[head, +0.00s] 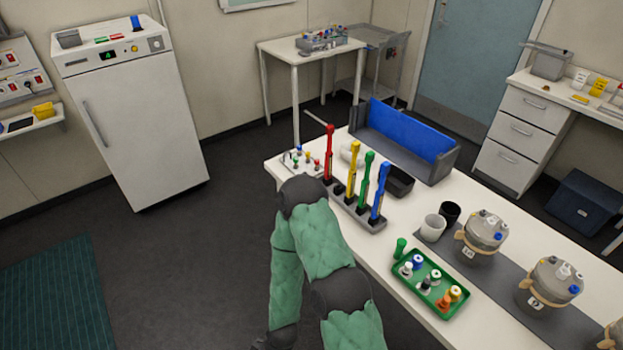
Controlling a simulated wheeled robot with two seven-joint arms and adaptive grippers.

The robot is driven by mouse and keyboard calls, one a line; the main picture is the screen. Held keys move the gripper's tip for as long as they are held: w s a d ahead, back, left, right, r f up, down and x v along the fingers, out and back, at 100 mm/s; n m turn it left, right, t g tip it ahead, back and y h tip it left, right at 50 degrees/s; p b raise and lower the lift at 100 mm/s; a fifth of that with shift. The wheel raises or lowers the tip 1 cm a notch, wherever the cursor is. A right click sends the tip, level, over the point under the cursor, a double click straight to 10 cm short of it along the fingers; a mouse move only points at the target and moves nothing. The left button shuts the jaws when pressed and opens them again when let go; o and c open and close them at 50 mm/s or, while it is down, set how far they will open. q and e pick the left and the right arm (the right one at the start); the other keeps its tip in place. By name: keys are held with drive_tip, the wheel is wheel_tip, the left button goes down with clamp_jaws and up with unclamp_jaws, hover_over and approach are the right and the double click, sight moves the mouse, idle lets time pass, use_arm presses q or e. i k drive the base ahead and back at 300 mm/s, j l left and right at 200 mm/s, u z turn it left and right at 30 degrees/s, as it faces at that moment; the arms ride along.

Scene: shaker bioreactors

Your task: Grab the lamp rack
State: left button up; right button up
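A grey rack (358,213) stands on the near left part of the white table and holds upright red (329,150), yellow (353,165), green (366,175) and blue (379,190) lamp-like sticks. I take it to be the lamp rack. One of my green arms reaches up from the bottom middle, its dark joint close in front of the rack's left end in the picture. I cannot tell whether they touch. Neither gripper shows.
A grey-blue holder (405,140) and a small tube rack (300,160) are behind.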

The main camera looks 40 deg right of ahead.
sight(349, 200)
drive_tip(key=i+j, duration=0.1)
drive_tip(key=i, duration=0.4)
drive_tip(key=i+j, duration=0.15)
drive_tip(key=i, duration=0.4)
drive_tip(key=i+j, duration=0.1)
drive_tip(key=i, duration=0.4)
drive_tip(key=z, duration=2.15)
